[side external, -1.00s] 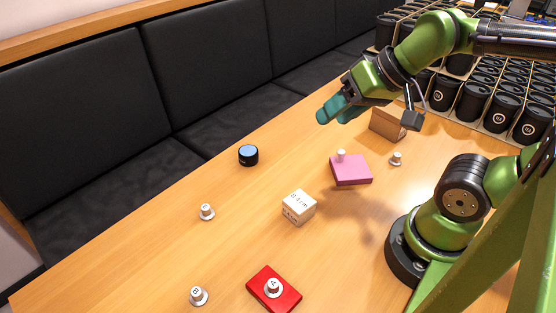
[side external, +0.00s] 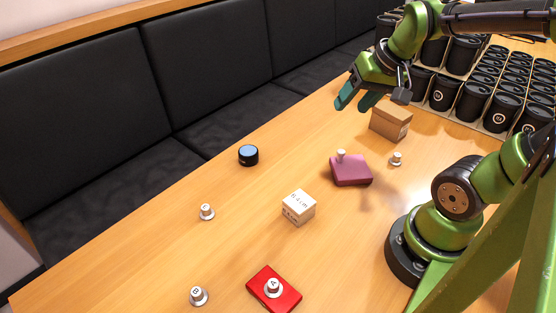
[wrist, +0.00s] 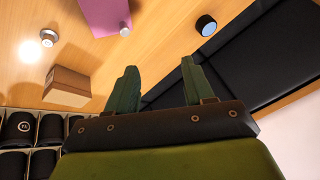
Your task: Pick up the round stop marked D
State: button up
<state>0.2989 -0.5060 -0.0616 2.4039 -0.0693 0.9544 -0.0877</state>
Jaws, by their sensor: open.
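Several small white round stops stand on the table. One (side external: 396,159) is right of the pink block, and it also shows in the wrist view (wrist: 48,38). Another (side external: 341,156) is at the pink block's far edge; I cannot tell whether it is on or behind it. A third (side external: 207,212) stands at the left, and one that seems marked B (side external: 198,296) is at the front. One that looks like A (side external: 273,287) sits on the red block. I cannot read a D on any. My gripper (side external: 353,104) is open, empty and above the table's far part; its fingers (wrist: 159,66) are apart.
A pink block (side external: 351,172), a brown box (side external: 390,122), a white lettered cube (side external: 298,207), a red block (side external: 290,296) and a black cylinder with blue top (side external: 248,155) stand on the table. Black canisters (side external: 473,101) in racks fill the back right. The left side is mostly clear.

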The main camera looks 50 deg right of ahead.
jog(key=s+d+f+g, duration=0.3)
jog(key=d, duration=0.8)
jog(key=n+g, duration=0.2)
jog(key=n, duration=0.1)
send_over(398, 154)
notch_tip(398, 154, down, 18)
jog(key=shift+a+r, duration=0.1)
jog(key=shift+r, duration=0.15)
jog(key=shift+c, duration=0.4)
grip_shut()
